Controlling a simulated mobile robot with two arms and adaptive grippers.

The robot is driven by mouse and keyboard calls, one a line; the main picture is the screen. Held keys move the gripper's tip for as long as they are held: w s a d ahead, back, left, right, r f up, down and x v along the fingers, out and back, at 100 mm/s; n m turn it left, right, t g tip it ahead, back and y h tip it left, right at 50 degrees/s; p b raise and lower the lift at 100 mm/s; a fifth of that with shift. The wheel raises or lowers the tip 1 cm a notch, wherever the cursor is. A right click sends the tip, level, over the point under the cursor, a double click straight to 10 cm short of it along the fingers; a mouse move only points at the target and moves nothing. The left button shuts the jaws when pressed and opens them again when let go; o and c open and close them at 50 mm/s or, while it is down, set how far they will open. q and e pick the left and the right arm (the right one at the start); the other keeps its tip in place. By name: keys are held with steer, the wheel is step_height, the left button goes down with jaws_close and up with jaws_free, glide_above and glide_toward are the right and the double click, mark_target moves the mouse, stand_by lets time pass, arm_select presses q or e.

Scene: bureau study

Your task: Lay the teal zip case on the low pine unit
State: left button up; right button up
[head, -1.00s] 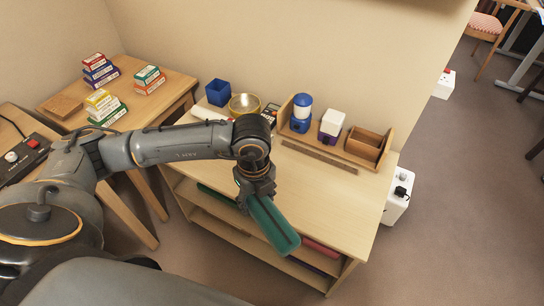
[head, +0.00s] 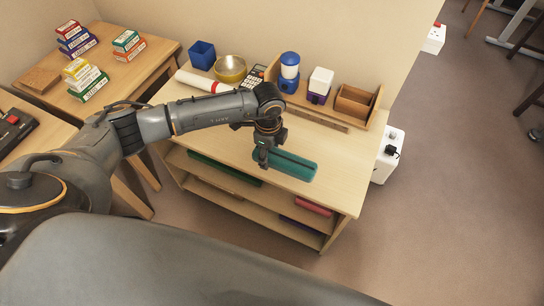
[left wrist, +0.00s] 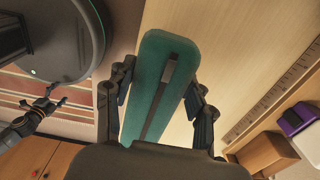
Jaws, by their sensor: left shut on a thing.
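The teal zip case (head: 290,165) is a long flat case with a dark strip along it. My left gripper (head: 262,155) is shut on its left end in the head view. The case is over the front part of the low pine unit's top (head: 335,150); I cannot tell how high above. In the left wrist view the case (left wrist: 165,80) lies between both fingers of the left gripper (left wrist: 160,98), with the pine top (left wrist: 215,45) beyond it. My right gripper (left wrist: 44,107) shows small at the left of that view; its jaw state is unclear.
Along the unit's back stand a blue cup (head: 202,54), a brass bowl (head: 230,69), a calculator (head: 257,76) and a wooden organizer (head: 352,101). A ruler (head: 318,116) lies before the organizer. The right front of the top is clear. Shelves below hold coloured cases (head: 313,206).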

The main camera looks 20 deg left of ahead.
arm_select(q)
steer(key=shift+w+d+f, duration=0.15)
steer(key=shift+w+f, duration=0.7)
steer(key=shift+f, duration=0.15)
step_height(320, 180, down, 3)
steer(key=shift+r, duration=0.1)
steer(key=shift+f, duration=0.25)
steer(key=o, duration=1.2)
steer(key=shift+o, duration=0.2)
steer(key=shift+r, duration=0.25)
step_height(320, 180, up, 12)
steer(key=shift+f, duration=0.15)
